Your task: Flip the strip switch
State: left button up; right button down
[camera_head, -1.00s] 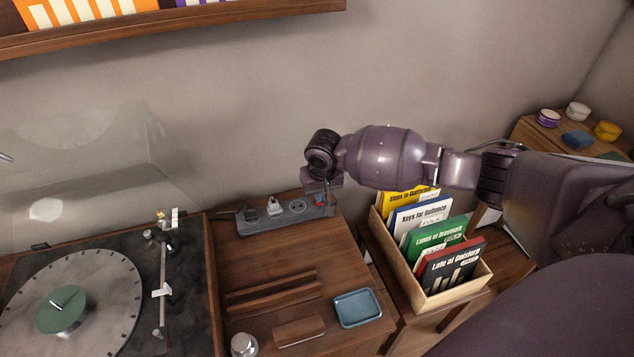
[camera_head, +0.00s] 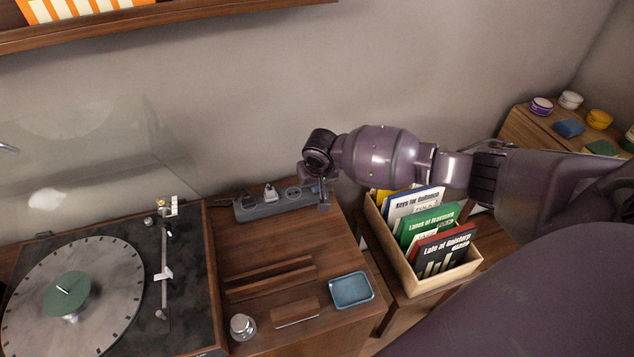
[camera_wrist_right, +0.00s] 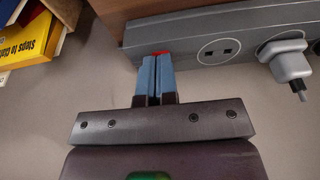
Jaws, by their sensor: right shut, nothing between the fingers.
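The grey power strip (camera_head: 272,205) lies along the back of the wooden cabinet top, against the wall, with plugs in some of its sockets. My right gripper (camera_head: 324,204) is at the strip's right end and hides the switch in the head view. In the right wrist view my right gripper (camera_wrist_right: 156,66) is shut and empty, its blue-grey fingertips together at the end of the strip (camera_wrist_right: 190,45). A sliver of the red switch (camera_wrist_right: 161,53) shows just beyond the tips. Contact and the switch's position cannot be told. My left gripper is not in view.
A turntable (camera_head: 190,310) with a raised clear lid stands at left. A blue tray (camera_head: 352,290) and a glass jar (camera_head: 243,327) sit on the cabinet front. A wooden record crate (camera_head: 412,287) stands at right, below my right arm.

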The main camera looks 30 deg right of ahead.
jog(key=shift+w+d, duration=0.2)
jog(key=shift+w, duration=0.45)
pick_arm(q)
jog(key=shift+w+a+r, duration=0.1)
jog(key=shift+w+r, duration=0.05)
pick_arm(e)
jog(key=shift+r, duration=0.3)
jog(key=r+p, duration=0.1)
jog(key=r, duration=0.1)
jog(key=r+p, duration=0.2)
jog(key=r, duration=0.1)
jog(key=shift+w, duration=0.2)
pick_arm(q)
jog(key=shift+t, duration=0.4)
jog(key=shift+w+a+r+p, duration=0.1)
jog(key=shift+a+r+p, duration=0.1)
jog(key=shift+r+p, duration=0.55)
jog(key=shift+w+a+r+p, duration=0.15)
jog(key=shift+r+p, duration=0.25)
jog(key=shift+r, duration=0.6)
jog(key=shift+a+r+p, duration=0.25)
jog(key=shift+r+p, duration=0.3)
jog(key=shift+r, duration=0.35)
pick_arm(e)
jog(key=s+a+r, duration=0.1)
jog(key=s+r, duration=0.3)
jog(key=r, duration=0.3)
jog(key=shift+r, duration=0.3)
